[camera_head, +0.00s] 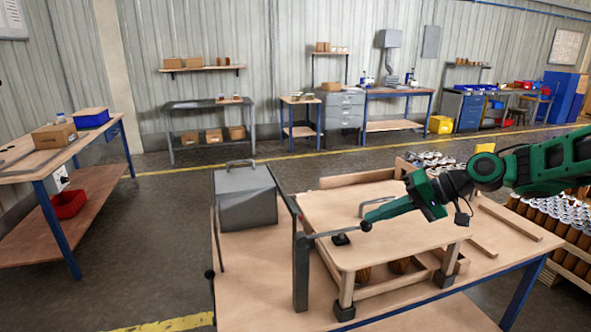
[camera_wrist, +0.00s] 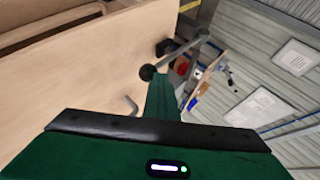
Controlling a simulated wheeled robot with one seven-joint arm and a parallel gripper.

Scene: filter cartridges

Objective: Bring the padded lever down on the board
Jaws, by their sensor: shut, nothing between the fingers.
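The padded lever (camera_head: 330,232) is a grey bar reaching from a grey post at the board's left edge, ending in a black ball knob. It lies low and nearly level over the board (camera_head: 440,222). Its black pad (camera_head: 341,239) looks to be at the board's surface; I cannot tell whether it presses on it. My gripper (camera_head: 368,217) is shut and empty, its fingertips right by the knob. In the wrist view the green fingers (camera_wrist: 161,92) end just beside the knob (camera_wrist: 147,73), with the pad (camera_wrist: 165,47) beyond; contact is unclear.
The board stands on black-footed legs above the workbench, with brown cartridges (camera_head: 400,265) beneath. A bent handle (camera_head: 385,204) rises from the board beside my gripper. A grey lidded box (camera_head: 245,198) stands to the left. Crates of cartridges (camera_head: 575,225) are at right.

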